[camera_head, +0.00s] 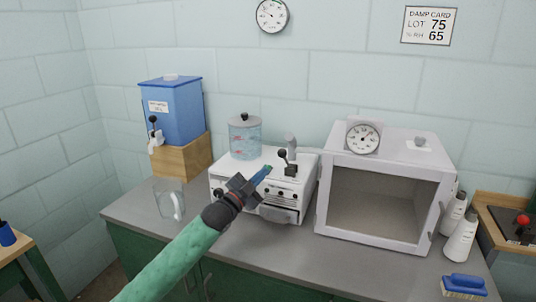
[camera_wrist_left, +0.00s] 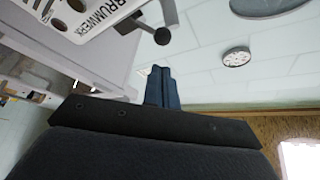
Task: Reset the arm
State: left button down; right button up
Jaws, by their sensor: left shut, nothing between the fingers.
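My left gripper (camera_head: 263,174) reaches in on a green-sleeved arm and hangs in front of the white machine (camera_head: 228,184) on the counter. Its blue fingers are together with nothing between them. In the left wrist view the two fingers (camera_wrist_left: 162,88) lie side by side. Beyond them that view shows a dark-knobbed lever (camera_wrist_left: 161,36) and part of a white panel lettered "BRUMWERK" (camera_wrist_left: 107,18). My right gripper is in neither view.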

pick_arm(q)
jog(key=f+n+y, duration=0.1)
jog(key=w+f+n+g+y, duration=0.1)
jog(key=f+y, duration=0.1)
jog(key=a+f+n+y, duration=0.1)
jog(key=f, duration=0.1)
jog(key=shift+w, duration=0.25)
jog(key=shift+s+a+f+n+g+y, duration=0.15)
jog(key=shift+a+n+g+y, duration=0.25)
jog(key=shift+y, duration=0.4)
jog(key=s+a+f+n+g+y, duration=0.2)
jog(key=s+a+f+n+y, duration=0.15)
jog(key=s, duration=0.35)
jog(key=s+a+f+n+g+y, duration=0.2)
jog(key=s+n+y, duration=0.15)
jog(key=s, duration=0.35)
jog(key=s+f+n+g, duration=0.1)
jog(key=s+f+g, duration=0.2)
jog(key=s+f, duration=0.6)
jog(key=s+a+f+n+g, duration=0.1)
jog(key=s+f, duration=0.8)
jog(key=s, duration=0.9)
jog(key=s+f+n+g, duration=0.2)
jog(key=s+f+g, duration=0.2)
jog(key=s+f, duration=0.5)
jog(key=s, duration=0.5)
jog(key=shift+a+f+g, duration=0.25)
jog(key=shift+a+g, duration=0.05)
jog(key=shift+a, duration=0.05)
